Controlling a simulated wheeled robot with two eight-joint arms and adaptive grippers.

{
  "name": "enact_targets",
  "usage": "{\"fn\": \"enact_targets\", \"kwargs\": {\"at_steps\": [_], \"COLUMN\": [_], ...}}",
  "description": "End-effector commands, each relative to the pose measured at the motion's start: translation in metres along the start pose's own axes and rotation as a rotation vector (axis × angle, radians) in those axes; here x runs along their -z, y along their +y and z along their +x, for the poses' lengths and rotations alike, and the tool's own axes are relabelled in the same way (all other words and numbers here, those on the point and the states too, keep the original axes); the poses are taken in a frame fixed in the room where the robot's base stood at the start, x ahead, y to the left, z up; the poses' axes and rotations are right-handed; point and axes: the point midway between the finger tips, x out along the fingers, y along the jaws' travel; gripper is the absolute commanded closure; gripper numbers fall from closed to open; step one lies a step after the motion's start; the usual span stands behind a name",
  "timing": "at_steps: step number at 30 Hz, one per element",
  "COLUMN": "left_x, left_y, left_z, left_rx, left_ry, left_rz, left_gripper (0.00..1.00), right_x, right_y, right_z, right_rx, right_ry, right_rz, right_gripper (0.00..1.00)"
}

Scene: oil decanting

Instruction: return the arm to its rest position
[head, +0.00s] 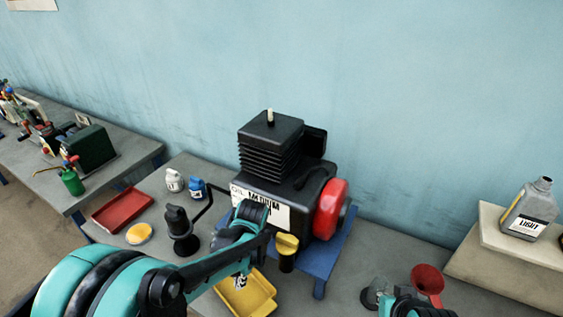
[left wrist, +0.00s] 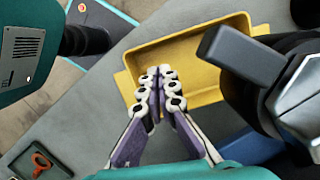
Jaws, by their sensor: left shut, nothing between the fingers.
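My left arm (head: 100,285) reaches in from the lower left of the head view, in front of the black machine. My left gripper (head: 240,282) points down over the yellow tray (head: 262,290). In the left wrist view its fingertips (left wrist: 160,75) are together with nothing between them, in front of the yellow tray (left wrist: 205,40). A teal and black part of my right arm (head: 412,306) shows at the bottom right edge; its fingers are not visible.
The black machine (head: 270,180) with a red wheel stands on a blue base close to my left arm. A yellow-capped part (head: 287,246) is beside the arm. A red funnel (head: 427,280) is near my right arm. A red tray (head: 122,210) lies left.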

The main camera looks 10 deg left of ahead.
Motion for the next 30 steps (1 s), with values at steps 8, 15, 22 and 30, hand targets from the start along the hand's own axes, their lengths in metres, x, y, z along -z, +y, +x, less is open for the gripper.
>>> {"fn": "enact_targets", "kwargs": {"at_steps": [8, 15, 22, 30], "left_x": [-0.009, -0.029, -0.044, -0.051], "left_y": [0.005, 0.019, 0.035, 0.043], "left_z": [-0.015, -0.042, -0.055, -0.06], "left_rx": [0.048, 0.133, 0.16, 0.152], "left_ry": [0.099, 0.369, 0.641, 0.81], "left_rz": [-0.103, -0.38, -0.637, -0.787], "left_gripper": [1.0, 1.0, 1.0, 1.0], "right_x": [-0.004, -0.013, -0.02, -0.023], "right_y": [0.0, 0.0, 0.0, 0.0], "right_z": [0.006, 0.018, 0.027, 0.032], "right_rx": [0.0, 0.0, 0.0, 0.0], "right_ry": [0.0, 0.0, 0.0, 0.0], "right_rz": [0.0, 0.0, 0.0, 0.0], "right_gripper": [1.0, 1.0, 1.0, 1.0]}}
